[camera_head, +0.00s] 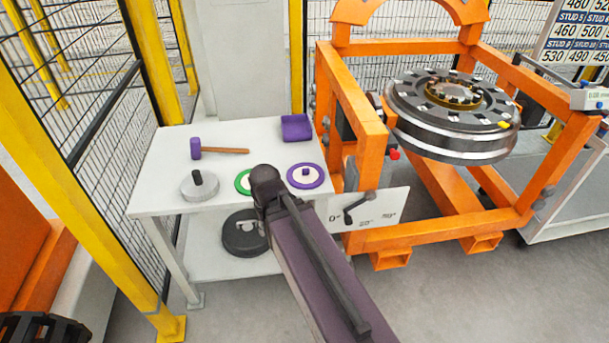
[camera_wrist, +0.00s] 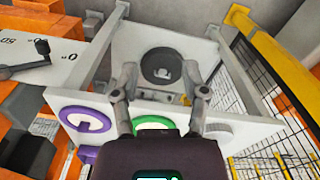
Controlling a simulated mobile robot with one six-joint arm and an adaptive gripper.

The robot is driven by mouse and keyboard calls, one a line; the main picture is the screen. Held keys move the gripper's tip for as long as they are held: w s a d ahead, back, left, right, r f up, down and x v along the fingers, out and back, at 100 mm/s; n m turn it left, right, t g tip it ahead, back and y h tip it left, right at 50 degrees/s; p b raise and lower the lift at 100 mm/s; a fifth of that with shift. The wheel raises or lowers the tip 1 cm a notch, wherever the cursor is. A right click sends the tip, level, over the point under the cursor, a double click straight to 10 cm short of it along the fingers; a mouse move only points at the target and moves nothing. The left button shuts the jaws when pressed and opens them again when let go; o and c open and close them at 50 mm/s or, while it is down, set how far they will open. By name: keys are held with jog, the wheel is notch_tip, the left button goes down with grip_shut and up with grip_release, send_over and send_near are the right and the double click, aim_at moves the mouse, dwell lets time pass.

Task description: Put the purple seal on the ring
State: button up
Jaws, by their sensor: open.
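The purple seal (camera_head: 306,172) is a pale disc with a purple rim and a small purple knob. It lies flat on the right side of the white table, and shows in the wrist view (camera_wrist: 85,127) at the left. A large round steel ring assembly (camera_head: 455,150) with a gold inner ring (camera_head: 452,95) sits in the orange gantry; which part is the ring I cannot tell. My gripper (camera_wrist: 163,85) is open and empty in the wrist view, over the table's edge and right of the purple seal. In the head view my arm hides its fingers.
A green-rimmed seal (camera_head: 241,182) is partly hidden by my arm. The white table (camera_head: 155,170) also holds a purple-headed mallet (camera_head: 215,150), a grey knobbed disc (camera_head: 199,188) and a purple block (camera_head: 296,128). The orange gantry frame (camera_head: 368,150) stands right; yellow-posted fencing (camera_head: 150,70) left.

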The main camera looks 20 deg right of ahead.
jog(key=o, duration=0.3)
jog(key=shift+d, duration=0.15)
jog(key=shift+o, duration=0.3)
jog(key=shift+w+d, duration=0.15)
jog(key=shift+w, duration=0.15)
jog(key=w+d+r+m+t+p, duration=0.1)
jog(key=w+d+r+t, duration=0.1)
jog(key=w+d, duration=0.8)
jog(key=w+d+r+m+t+h+p, duration=0.1)
jog(key=w+d+r+t+p, duration=0.1)
jog(key=w+d, duration=0.8)
jog(key=shift+w+d+r+m+p, duration=0.25)
jog(key=shift+d+r+m+p, duration=0.05)
jog(key=shift+d+r, duration=0.25)
jog(key=shift+f, duration=0.1)
jog(key=b, duration=0.8)
send_over(306, 177)
notch_tip(306, 177, down, 8)
jog(key=shift+r, duration=0.1)
